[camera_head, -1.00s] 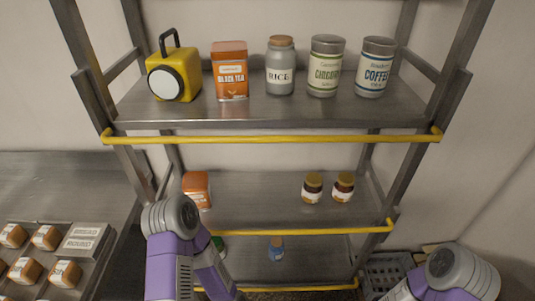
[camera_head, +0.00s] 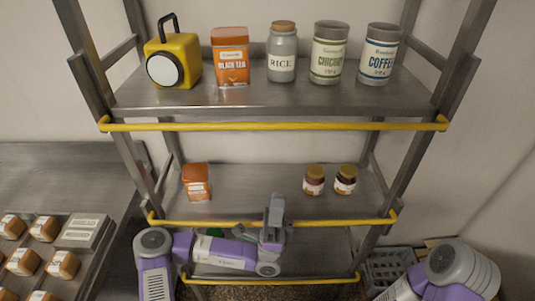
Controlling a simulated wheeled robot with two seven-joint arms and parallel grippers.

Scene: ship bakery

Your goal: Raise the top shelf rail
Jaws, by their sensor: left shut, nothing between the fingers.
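The top shelf rail (camera_head: 273,126) is a yellow bar across the front of the top shelf (camera_head: 275,105). It sits low, along the shelf's front edge, below the items standing there. My left gripper (camera_head: 276,203) points up in front of the middle shelf, its fingers shut and empty. It is below the top rail and apart from it in the picture. It overlaps the middle yellow rail (camera_head: 340,220); I cannot tell whether it touches that rail. My right arm shows at the lower right, but its gripper is out of view.
A tray of loaves (camera_head: 70,218) is at left. A grey crate (camera_head: 392,268) stands at lower right.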

